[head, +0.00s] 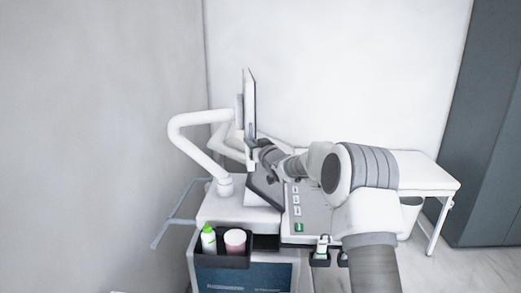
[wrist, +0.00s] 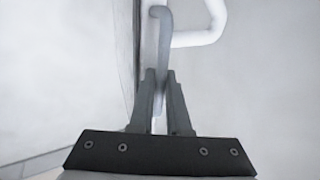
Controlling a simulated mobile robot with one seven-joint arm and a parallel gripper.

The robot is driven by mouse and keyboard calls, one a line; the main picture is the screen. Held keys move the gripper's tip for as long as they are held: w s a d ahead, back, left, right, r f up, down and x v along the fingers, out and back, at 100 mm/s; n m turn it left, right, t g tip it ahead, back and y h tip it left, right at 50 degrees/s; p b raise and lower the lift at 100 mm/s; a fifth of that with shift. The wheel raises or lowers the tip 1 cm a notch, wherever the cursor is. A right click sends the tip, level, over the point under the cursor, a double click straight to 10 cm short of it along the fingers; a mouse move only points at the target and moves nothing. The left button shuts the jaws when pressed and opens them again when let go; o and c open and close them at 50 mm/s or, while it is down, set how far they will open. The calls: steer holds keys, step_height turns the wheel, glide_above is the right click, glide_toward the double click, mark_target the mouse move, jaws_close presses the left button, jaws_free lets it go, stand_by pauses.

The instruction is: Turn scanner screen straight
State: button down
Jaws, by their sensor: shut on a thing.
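The scanner screen (head: 250,100) stands upright on a curved white arm (head: 190,119) above the scanner cart and shows almost edge-on in the head view. In the wrist view the screen (wrist: 123,50) is a thin upright strip at the left, also nearly edge-on. A grey handle (wrist: 161,40) stands beside it. My gripper (wrist: 161,76) is shut on the lower end of this handle, one finger on each side. In the head view my gripper (head: 257,146) is at the screen's lower edge, and its fingertips are too small to make out.
The scanner cart (head: 232,210) has a control panel (head: 310,208) below my arm. A white table (head: 425,172) and a bin (head: 410,216) stand right.

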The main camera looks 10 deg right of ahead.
steer(key=a+b, duration=0.1)
steer(key=a, duration=0.1)
steer(key=s+a+b, duration=0.1)
steer(key=a+b, duration=0.1)
steer(key=shift+a, duration=0.35)
steer(key=c, duration=1.2)
jaws_free()
steer(key=shift+s, duration=0.1)
steer(key=shift+o, duration=0.2)
steer(key=shift+d, duration=0.15)
steer(key=b+v, duration=0.2)
steer(key=v, duration=1.5)
steer(key=shift+s+b, duration=0.2)
steer(key=shift+b, duration=0.2)
steer(key=shift+r, duration=0.1)
